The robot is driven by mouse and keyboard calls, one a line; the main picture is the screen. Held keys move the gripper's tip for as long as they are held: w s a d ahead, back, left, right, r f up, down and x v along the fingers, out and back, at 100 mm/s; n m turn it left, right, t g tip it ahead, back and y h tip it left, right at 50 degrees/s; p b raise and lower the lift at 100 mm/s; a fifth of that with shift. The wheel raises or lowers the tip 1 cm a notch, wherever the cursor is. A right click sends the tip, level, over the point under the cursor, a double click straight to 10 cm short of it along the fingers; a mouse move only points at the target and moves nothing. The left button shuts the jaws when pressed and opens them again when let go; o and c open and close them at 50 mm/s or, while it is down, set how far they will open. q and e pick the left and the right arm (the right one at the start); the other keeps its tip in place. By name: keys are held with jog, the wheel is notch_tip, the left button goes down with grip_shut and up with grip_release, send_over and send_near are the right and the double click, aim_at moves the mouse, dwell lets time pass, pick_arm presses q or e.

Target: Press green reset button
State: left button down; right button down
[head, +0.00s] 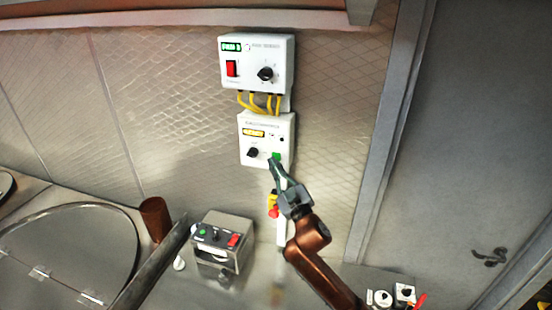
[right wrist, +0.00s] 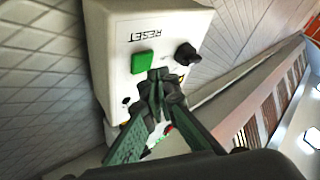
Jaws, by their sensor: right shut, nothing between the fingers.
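The green reset button (head: 276,155) is a small square on the lower right of the lower white control box (head: 284,126) on the wall. In the right wrist view the green button (right wrist: 142,62) sits by the upside-down word RESET and is fully visible. My right gripper (head: 275,163) is shut and empty, its tips just below the button in the head view. In the right wrist view the closed tips (right wrist: 160,74) are right beside the button's corner. I cannot tell whether they touch the box. My left gripper is not in view.
A black knob (head: 253,153) is left of the button. An upper white box (head: 285,58) carries a red switch (head: 232,68) and a knob; yellow cables join the boxes. A red button (head: 273,212) is below. A metal control box (head: 222,255) stands at lower left.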

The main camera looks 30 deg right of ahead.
dwell(0.7)
jog(key=shift+w+d, duration=0.3)
jog(key=shift+w+d, duration=0.3)
jog(key=shift+d, duration=0.05)
dwell(0.8)
jog(key=shift+s+a+p, duration=0.1)
jog(key=shift+p, duration=0.2)
jog(key=shift+s+a, duration=0.5)
jog(key=shift+a, duration=0.05)
jog(key=s+a, duration=0.1)
jog(key=a, duration=0.1)
jog(key=s+a+p, duration=0.1)
jog(key=s+a, duration=0.1)
jog(key=shift+s, duration=0.1)
dwell(0.5)
